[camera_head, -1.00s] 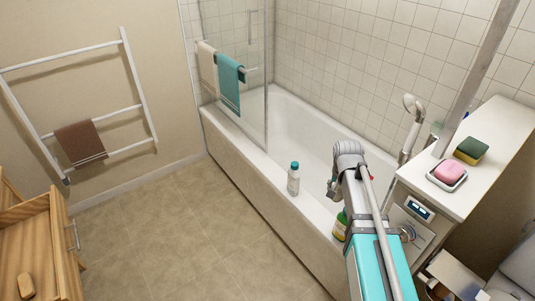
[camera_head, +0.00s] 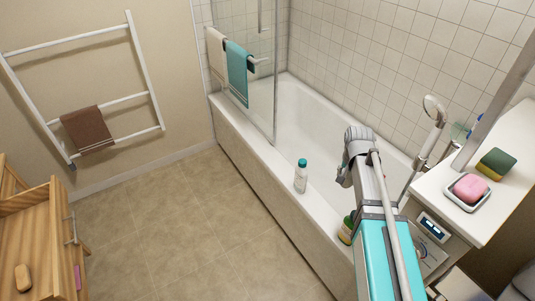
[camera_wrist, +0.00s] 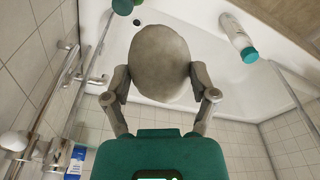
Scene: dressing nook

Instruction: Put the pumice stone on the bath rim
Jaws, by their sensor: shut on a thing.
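The pumice stone (camera_wrist: 160,62) is a grey-brown, rough oval in the wrist view. My gripper (camera_wrist: 160,78) is shut on it, one finger on each side. The stone is held over the white bath. In the head view my arm reaches over the near side of the bath and hides the stone. The bath rim (camera_head: 319,208) is the white ledge along the tub's near side. A white bottle with a teal cap (camera_head: 301,176) stands on it; it also shows in the wrist view (camera_wrist: 238,36).
A glass screen (camera_head: 262,70) with towels closes off the far end. At right, a counter holds a pink soap (camera_head: 469,188) and a sponge (camera_head: 496,163). Rim beside the white bottle looks clear.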

